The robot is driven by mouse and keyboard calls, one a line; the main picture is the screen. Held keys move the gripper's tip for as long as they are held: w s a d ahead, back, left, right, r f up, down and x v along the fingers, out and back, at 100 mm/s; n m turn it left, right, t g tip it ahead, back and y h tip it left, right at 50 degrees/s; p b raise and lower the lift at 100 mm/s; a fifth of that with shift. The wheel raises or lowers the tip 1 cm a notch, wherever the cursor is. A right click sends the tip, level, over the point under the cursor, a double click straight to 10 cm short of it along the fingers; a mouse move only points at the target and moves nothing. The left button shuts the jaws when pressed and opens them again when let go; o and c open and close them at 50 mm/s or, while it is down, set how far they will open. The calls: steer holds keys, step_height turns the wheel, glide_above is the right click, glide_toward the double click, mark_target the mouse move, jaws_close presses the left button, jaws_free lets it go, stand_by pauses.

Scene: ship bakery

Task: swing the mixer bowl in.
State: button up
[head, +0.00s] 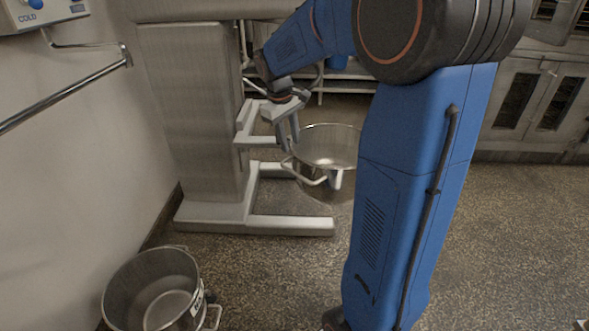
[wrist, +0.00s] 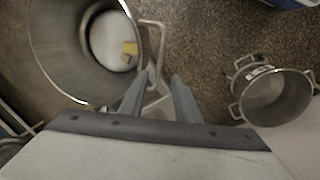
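The steel mixer bowl (head: 328,143) hangs at the right of the mixer (head: 192,110), swung out from its column. In the wrist view the bowl (wrist: 52,45) fills the upper left, with a bar handle (wrist: 162,38) on its near side. My gripper (head: 288,140) points down at the bowl's left rim. In the wrist view the fingers of my gripper (wrist: 161,77) are apart, with the handle running into the gap between them. Whether they touch the handle cannot be told. My arm hides the bowl's right side in the head view.
A second steel bowl (head: 155,290) with handles stands on the floor at front left; it also shows in the wrist view (wrist: 270,95). A yellow piece (wrist: 130,47) lies inside the mixer bowl. A wall rail (head: 65,95) runs at left. Ovens (head: 535,100) stand at back right.

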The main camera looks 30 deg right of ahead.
mark_target(296, 173)
steer(key=f, duration=0.4)
steer(key=d+f, duration=0.1)
steer(key=f, duration=0.3)
steer(key=d+f, duration=0.1)
steer(key=f, duration=0.3)
steer(key=shift+w+d+f, duration=0.2)
steer(key=shift+f, duration=0.15)
jaws_close()
